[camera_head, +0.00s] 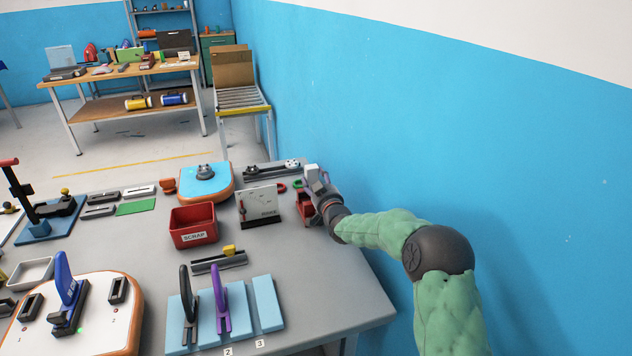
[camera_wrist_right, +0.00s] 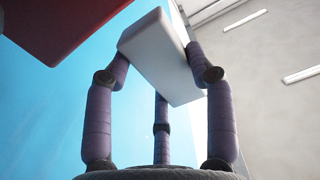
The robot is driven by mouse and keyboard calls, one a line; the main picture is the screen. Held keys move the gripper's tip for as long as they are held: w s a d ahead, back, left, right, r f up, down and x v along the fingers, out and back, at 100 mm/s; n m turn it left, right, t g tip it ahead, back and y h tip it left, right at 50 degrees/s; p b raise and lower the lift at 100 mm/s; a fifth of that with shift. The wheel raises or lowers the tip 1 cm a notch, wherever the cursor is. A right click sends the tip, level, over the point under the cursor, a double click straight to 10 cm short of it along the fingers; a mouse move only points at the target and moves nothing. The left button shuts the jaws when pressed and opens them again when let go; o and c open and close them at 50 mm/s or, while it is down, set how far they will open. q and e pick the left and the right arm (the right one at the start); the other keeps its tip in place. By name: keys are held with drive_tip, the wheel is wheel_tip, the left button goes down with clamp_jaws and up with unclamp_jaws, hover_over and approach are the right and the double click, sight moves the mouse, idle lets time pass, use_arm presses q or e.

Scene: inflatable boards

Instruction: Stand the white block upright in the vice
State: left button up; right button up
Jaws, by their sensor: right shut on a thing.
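The white block (camera_wrist_right: 160,55) is in my right gripper, and its broad pale faces show in the right wrist view. The fingers press on its sides, with a third finger behind it. In the head view my right gripper (camera_head: 320,187) is at the right rear of the grey table, above its surface, and the block shows small and pale (camera_head: 311,171) at its tip. A long low dark fixture with light end pieces (camera_head: 271,171) lies at the table's back, left of the gripper. It may be the vice, but I cannot tell for certain. My left gripper is not in view.
A small red bin (camera_head: 304,208) stands close beside my right gripper. A grey upright panel (camera_head: 259,206), a red SCRAP box (camera_head: 193,225) and a blue-topped orange board (camera_head: 206,182) stand further left. The blue wall (camera_head: 400,130) is close on the right. The table's front right is clear.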

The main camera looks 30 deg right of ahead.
drive_tip(key=shift+f, duration=1.2)
drive_tip(key=shift+r, duration=0.15)
drive_tip(key=shift+r, duration=0.6)
idle(0.8)
drive_tip(key=shift+f, duration=0.75)
idle(0.6)
